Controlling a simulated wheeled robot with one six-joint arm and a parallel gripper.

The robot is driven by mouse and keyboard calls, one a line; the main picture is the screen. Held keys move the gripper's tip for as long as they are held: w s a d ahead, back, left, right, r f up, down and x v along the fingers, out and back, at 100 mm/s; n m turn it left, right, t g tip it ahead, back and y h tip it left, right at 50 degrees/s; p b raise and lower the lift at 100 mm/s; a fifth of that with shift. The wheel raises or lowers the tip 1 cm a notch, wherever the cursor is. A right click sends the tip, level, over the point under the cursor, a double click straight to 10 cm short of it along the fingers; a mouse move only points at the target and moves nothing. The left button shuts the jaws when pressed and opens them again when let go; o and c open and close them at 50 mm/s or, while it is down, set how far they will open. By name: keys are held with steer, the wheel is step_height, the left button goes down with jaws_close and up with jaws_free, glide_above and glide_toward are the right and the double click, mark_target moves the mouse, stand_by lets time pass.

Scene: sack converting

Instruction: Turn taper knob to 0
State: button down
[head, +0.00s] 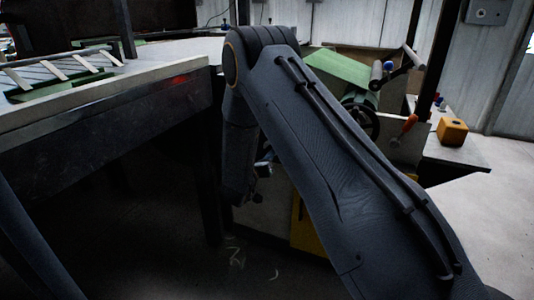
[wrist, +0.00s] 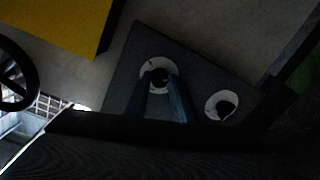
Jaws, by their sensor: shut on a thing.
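In the wrist view, a dark panel (wrist: 191,60) carries two dark knobs on round white dials. My gripper (wrist: 161,82) is shut on the dark knob at the centre of the left dial (wrist: 157,62), with one finger on each side of it. The other knob (wrist: 225,108) sits to the right and lower, apart from my fingers. No lettering is readable, so I cannot tell from labels which is the taper knob or what value it points to. In the head view, my arm covers the gripped knob and my gripper.
A yellow block-like part (wrist: 60,22) and a black handwheel (wrist: 14,75) lie left of the panel in the wrist view. In the head view, a table (head: 110,103) stands at left, a green machine (head: 338,68) behind my arm, and a yellow box (head: 452,131) at right.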

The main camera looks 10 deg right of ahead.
stand_by(0.5)
steer(key=c, duration=1.5)
jaws_free()
steer(key=shift+p+v, duration=0.4)
steer(key=shift+v, duration=3.55)
